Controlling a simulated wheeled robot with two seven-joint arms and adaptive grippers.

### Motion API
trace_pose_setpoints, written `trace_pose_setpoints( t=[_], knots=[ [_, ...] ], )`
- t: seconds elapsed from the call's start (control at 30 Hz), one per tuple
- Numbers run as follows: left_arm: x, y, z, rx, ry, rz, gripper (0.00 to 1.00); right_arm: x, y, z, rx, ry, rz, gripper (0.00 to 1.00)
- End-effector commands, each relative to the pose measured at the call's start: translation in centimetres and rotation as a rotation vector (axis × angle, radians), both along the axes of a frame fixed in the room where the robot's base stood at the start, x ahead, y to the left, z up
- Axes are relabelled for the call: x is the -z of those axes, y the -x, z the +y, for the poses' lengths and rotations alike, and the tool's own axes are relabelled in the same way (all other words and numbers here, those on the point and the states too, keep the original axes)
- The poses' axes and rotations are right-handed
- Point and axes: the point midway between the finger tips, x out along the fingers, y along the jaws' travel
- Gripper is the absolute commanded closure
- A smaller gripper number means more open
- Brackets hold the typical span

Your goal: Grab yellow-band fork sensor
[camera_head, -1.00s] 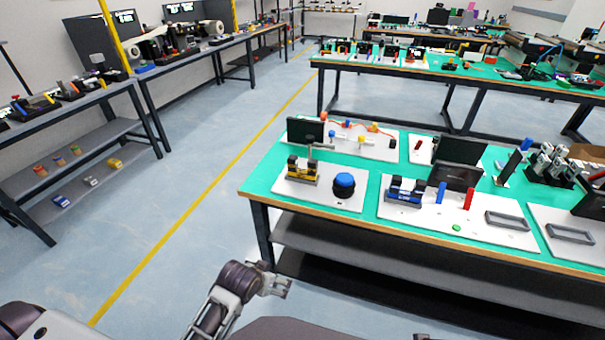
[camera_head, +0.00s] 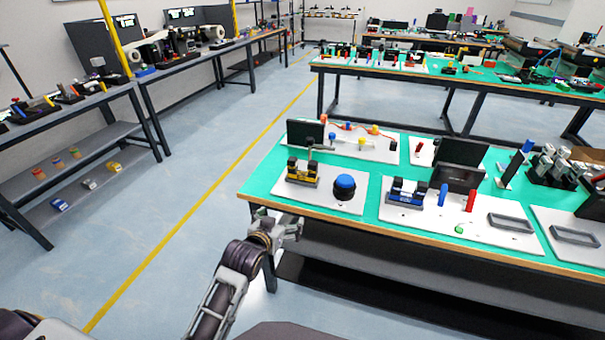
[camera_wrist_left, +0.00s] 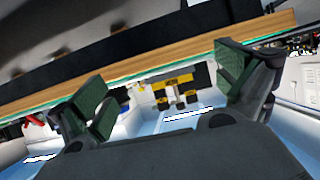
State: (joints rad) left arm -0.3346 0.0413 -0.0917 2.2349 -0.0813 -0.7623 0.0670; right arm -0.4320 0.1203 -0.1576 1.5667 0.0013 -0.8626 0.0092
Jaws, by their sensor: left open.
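The yellow-band fork sensor (camera_head: 302,174) is a small black and yellow device on a white board (camera_head: 318,196) near the front left of the green-topped table. In the left wrist view, the yellow and black device (camera_wrist_left: 175,84) shows between the spread fingers, still some way off. My left gripper (camera_head: 292,228) is open and empty. It is just outside the table's front edge, below the sensor in the head view. The left wrist view shows its two green-padded fingers (camera_wrist_left: 165,90) wide apart. My right gripper is not in view.
A blue-topped black dome (camera_head: 344,186) stands right of the sensor, and a dark screen (camera_head: 305,133) stands behind it. A similar blue-band device (camera_head: 406,192) is on the neighbouring board. The table's wooden front edge (camera_head: 400,233) lies close to my left gripper. Open floor is at left.

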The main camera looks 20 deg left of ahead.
Motion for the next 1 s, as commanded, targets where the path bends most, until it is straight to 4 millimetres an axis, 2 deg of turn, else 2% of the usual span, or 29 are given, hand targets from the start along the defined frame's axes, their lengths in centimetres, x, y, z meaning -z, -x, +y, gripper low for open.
trace_pose_setpoints(
  t=[0.03, 0.2, 0.5, 0.7, 1.0],
  knots=[
    [-0.7, -0.7, 0.0, -0.002, 0.003, -0.035, 0.00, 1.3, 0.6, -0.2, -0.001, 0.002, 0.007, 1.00],
    [-2.9, -2.7, 0.0, -0.005, 0.015, -0.148, 0.00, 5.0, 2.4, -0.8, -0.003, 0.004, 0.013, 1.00],
    [-6.8, -5.5, -0.2, -0.008, 0.034, -0.339, 0.00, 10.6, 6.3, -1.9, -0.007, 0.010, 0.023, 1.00],
    [-8.4, -6.4, -0.2, -0.007, 0.041, -0.416, 0.00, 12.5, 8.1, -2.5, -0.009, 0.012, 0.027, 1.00],
    [-8.7, -6.5, -0.2, -0.006, 0.042, -0.433, 0.00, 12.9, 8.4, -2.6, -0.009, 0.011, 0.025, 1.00]
  ],
)
